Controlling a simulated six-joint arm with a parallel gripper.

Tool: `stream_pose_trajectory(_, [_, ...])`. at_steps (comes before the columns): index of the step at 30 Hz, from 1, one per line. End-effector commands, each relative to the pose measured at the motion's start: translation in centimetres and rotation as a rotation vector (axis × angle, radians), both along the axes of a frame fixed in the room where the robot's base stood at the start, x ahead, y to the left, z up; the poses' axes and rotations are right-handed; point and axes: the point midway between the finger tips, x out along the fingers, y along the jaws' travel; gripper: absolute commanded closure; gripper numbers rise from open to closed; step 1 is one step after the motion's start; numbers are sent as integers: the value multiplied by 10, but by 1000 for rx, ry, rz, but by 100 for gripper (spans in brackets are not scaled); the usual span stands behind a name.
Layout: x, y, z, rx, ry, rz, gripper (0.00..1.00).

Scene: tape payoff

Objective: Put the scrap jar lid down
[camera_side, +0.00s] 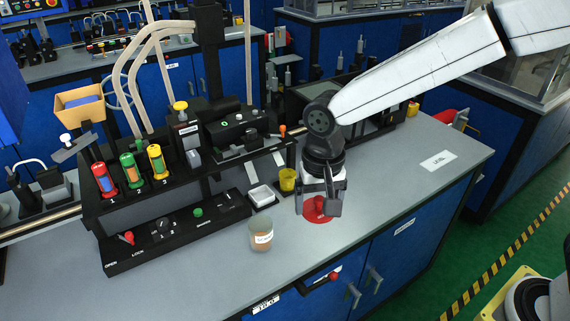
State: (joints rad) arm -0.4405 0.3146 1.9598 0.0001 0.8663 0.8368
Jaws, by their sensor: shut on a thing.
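The scrap jar lid is a red disc (314,214) at the lower end of my gripper (319,208). My gripper points down and is shut on the lid's middle, and its fingers hide part of the lid. The lid is over the grey bench top, to the right of the jar; I cannot tell whether it touches the bench. The scrap jar (261,238) is a clear, labelled jar with brownish contents. It stands upright near the bench's front edge with no lid on it.
A black machine with numbered red, green and yellow cylinders (131,170) fills the left. A white tray (262,195) and a yellow cup (287,180) stand behind the jar. A red-tipped lever (333,276) juts from the bench front. The grey bench top (400,185) is clear to the right.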

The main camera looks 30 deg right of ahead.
Motion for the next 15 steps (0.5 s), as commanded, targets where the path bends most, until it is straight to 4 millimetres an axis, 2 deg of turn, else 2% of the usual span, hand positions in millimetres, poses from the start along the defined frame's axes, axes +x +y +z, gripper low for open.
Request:
stream_pose_trajectory(8, [-2, -48, -29, -1, 4, 32, 66])
stream_pose_trajectory(15, [-11, -91, -55, 0, 3, 75, 66])
